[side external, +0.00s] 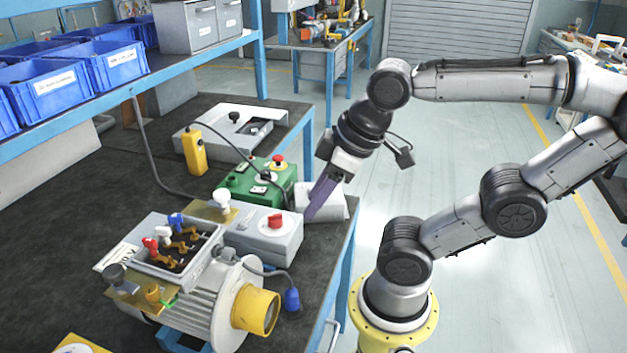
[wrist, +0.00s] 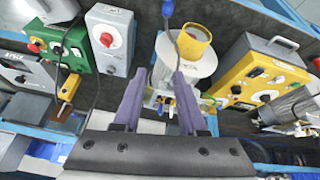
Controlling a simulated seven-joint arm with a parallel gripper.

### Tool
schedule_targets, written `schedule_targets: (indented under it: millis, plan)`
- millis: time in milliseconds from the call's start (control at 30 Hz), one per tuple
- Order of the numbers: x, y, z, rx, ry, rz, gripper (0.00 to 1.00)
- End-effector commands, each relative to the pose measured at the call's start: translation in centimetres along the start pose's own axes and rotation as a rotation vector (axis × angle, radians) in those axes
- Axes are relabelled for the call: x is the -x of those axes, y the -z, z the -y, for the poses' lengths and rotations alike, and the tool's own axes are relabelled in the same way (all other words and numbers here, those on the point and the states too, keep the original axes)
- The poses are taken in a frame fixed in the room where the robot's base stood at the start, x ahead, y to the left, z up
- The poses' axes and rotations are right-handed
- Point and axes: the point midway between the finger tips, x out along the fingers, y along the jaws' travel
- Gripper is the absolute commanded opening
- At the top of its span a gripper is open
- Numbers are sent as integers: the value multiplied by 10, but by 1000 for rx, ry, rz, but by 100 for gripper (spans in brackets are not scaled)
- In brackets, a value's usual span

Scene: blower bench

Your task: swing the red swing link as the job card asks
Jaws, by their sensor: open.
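The red swing link (side external: 150,244) has a red knob and sits in the open grey terminal box (side external: 150,268) on top of the motor (side external: 213,305). White-knobbed (side external: 164,233) and blue-knobbed (side external: 176,221) links stand in a row beside it, on brass-coloured parts. A white card (side external: 116,257) lies at the box's left edge; its marking is too small to read. My gripper (side external: 311,216), with purple fingers, is right of the box, near the grey control box's right side, and apart from the links. In the wrist view its fingers (wrist: 159,76) are spread and empty; the red link is not clear there.
A yellow pendant (side external: 194,151) stands farther back. Blue bins (side external: 45,88) fill the shelf. The bench's left part is clear.

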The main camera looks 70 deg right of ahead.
Motion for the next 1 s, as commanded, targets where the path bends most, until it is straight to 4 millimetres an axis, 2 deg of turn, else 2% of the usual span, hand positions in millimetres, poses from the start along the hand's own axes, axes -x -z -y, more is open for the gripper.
schedule_targets:
  millis: [233, 667, 1000]
  plan:
    - [20, 15, -2, 127, 0, 1, 41]
    - [23, 17, -3, 151, 1, 2, 41]
    - [-6, 5, -1, -147, -3, -36, 41]
